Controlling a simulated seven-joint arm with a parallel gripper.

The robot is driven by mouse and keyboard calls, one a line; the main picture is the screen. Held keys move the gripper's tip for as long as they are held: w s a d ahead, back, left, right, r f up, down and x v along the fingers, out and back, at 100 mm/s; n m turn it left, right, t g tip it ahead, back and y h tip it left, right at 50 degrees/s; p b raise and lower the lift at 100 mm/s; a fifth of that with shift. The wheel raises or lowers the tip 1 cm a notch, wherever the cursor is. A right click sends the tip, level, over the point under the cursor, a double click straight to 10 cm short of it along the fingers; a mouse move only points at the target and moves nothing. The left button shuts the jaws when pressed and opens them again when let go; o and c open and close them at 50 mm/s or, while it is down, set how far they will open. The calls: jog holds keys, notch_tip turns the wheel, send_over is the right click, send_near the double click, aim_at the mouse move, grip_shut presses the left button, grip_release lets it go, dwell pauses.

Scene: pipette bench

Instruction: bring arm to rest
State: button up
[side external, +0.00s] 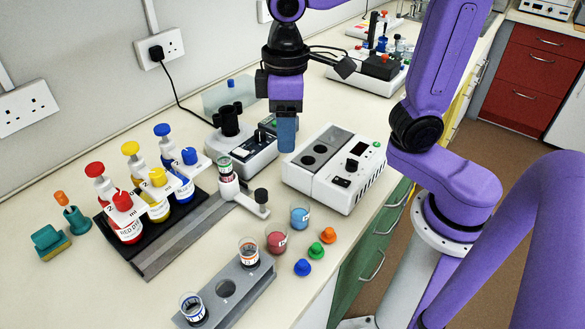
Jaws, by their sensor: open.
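My gripper (287,146) is at the upper middle of the side external view, at the end of my purple arm. Its blue-grey fingers point down, and I see them nearly edge-on. It is open, with nothing visible held in it. It shows between a dark-topped grey device (243,150) on its left and a white block instrument with round wells (338,165) on its right. I cannot tell its exact height above the bench.
Red, yellow and blue dye bottles (127,228) stand in a black tray at left. A grey rack (262,284) holds vials in front, near small beakers (276,240) and loose orange and blue caps (303,268). More equipment (375,72) stands behind. Bare bench lies at front left.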

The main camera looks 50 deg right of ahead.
jog(key=s+d+f+n, duration=0.5)
jog(key=s+d, duration=0.3)
jog(key=s, duration=0.5)
jog(key=shift+s+d+f, duration=0.2)
jog(key=shift+s+f, duration=0.1)
jog(key=shift+f, duration=0.4)
